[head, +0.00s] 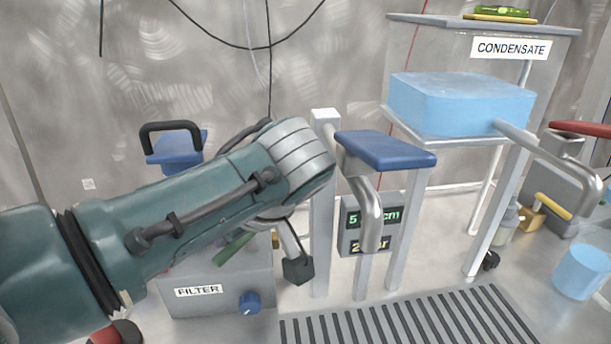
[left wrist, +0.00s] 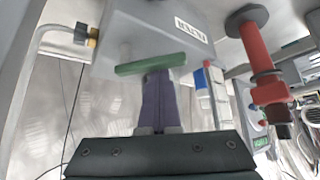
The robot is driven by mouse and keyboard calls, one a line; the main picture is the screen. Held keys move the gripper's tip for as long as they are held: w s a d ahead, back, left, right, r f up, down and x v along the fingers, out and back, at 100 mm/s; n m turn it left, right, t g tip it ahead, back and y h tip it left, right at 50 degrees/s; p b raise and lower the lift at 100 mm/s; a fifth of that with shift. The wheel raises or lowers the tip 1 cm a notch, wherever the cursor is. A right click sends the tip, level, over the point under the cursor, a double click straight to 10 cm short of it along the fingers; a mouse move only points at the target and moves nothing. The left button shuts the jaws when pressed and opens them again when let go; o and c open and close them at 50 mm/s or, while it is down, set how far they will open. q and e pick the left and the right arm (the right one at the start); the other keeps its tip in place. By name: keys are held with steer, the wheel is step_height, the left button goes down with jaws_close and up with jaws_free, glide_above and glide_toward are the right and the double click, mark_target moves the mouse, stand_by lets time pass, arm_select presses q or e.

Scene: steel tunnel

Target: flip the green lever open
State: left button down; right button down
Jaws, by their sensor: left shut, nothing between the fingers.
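The green lever (head: 233,249) is a short green bar on the grey box labelled FILTER (head: 215,281). In the head view my left arm covers part of it. In the left wrist view the green lever (left wrist: 150,64) lies crosswise in front of the box. My left gripper (left wrist: 157,76) has its purple fingers shut together, with nothing between them. Their tips are right at the lever's lower edge, close to its middle; I cannot tell whether they touch. My left wrist hides these fingers in the head view. My right gripper is not in view.
A blue knob (head: 249,302) is on the box front. A blue-topped stand (head: 385,150) with a bent metal handle (head: 368,215) and a display (head: 371,226) stand right of my wrist. A floor grate (head: 400,322) lies in front.

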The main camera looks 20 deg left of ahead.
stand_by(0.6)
arm_select(q)
steer(key=shift+d+r, duration=0.1)
steer(key=shift+r, duration=0.25)
step_height(320, 180, up, 19)
steer(key=p, duration=0.4)
steer(key=shift+r, duration=0.15)
